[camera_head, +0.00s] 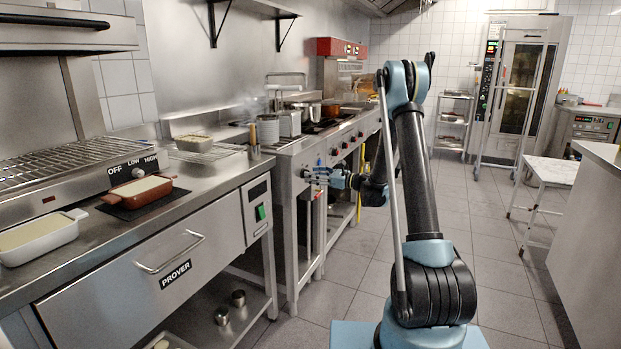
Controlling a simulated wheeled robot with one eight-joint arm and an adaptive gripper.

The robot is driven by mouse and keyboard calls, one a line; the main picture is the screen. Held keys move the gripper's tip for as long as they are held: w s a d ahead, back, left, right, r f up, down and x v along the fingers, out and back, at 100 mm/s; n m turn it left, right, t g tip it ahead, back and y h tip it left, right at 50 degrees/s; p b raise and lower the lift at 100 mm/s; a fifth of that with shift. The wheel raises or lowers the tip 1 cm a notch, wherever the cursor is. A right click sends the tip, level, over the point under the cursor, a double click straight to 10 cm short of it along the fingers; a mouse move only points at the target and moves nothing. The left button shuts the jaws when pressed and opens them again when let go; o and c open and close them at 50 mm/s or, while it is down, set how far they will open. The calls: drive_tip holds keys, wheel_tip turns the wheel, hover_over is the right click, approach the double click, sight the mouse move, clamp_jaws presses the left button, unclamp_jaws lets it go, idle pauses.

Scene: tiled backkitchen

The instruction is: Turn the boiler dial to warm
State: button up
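My gripper (316,176) is at the front panel of the cooking line, at the end of my arm reaching left from the middle of the view. Its fingertips are at or very near a small dial (304,173) on the left end of that panel. The gripper is small here, so I cannot tell whether it touches the dial or how far its fingers are apart. The dial's markings and pointer are too small to read; no "warm" label is legible. Steel pots (290,123) stand on the counter above it.
A nearer dial (138,172) marked OFF, LOW, HIGH stands behind a brown dish (142,190). The prover drawer (170,270) fronts the near counter. A white table (549,170) stands right; tiled floor between is clear.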

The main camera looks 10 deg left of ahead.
drive_tip(key=v, duration=1.7)
drive_tip(key=shift+d, duration=0.35)
idle(1.3)
drive_tip(key=shift+s, duration=0.15)
drive_tip(key=v, duration=1.2)
drive_tip(key=w+a+n, duration=0.1)
drive_tip(key=w+a, duration=0.3)
drive_tip(key=a, duration=0.6)
drive_tip(key=w+a+n, duration=0.2)
drive_tip(key=w+a, duration=0.2)
drive_tip(key=a, duration=0.6)
drive_tip(key=w+a+n, duration=0.2)
drive_tip(key=w+a, duration=0.2)
drive_tip(key=a, duration=0.5)
drive_tip(key=shift+w+a+f, duration=0.15)
drive_tip(key=shift+a+f, duration=0.25)
drive_tip(key=shift+f, duration=0.05)
drive_tip(key=c, duration=1.1)
